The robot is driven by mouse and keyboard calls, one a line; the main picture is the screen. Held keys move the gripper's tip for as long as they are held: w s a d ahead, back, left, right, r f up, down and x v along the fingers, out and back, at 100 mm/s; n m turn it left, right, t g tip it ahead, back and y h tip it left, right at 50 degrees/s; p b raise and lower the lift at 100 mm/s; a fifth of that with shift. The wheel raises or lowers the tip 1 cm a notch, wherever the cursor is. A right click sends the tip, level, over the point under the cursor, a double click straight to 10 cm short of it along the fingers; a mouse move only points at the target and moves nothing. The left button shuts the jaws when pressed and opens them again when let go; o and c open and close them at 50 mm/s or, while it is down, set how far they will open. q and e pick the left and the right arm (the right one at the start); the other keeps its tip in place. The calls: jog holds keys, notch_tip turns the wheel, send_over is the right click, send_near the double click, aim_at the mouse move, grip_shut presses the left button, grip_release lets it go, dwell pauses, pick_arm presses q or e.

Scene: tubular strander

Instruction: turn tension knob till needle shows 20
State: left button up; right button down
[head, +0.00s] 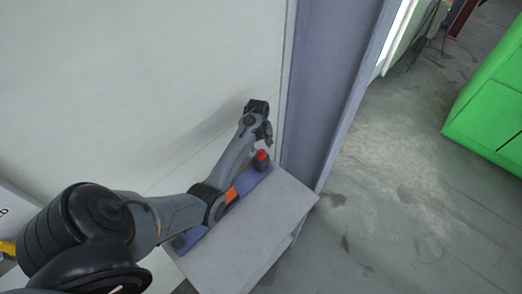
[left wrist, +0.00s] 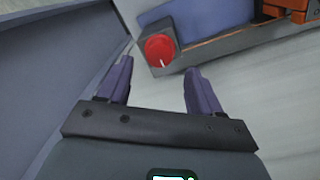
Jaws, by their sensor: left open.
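A red round knob (head: 261,155) sits on a dark base at the far end of a blue panel on the grey cabinet top. In the left wrist view the knob (left wrist: 159,48) has a short white mark at its lower edge. My left gripper (head: 266,139) is just above and beside the knob in the head view. In the left wrist view its two purple-grey fingers (left wrist: 158,66) are spread apart, and the knob lies just beyond the gap between their tips. Nothing is between the fingers. No needle or dial is readable. My right gripper is not in view.
The grey cabinet top (head: 255,237) is mostly clear. A pale wall and a blue-grey post (head: 325,80) stand close behind the gripper. A green machine (head: 490,110) stands across the open floor.

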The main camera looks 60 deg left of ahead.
aim_at(261, 151)
pick_arm(q)
jog(key=shift+w+f, duration=0.1)
jog(key=shift+f, duration=2.15)
jog(key=shift+c, duration=0.2)
jog(key=c, duration=1)
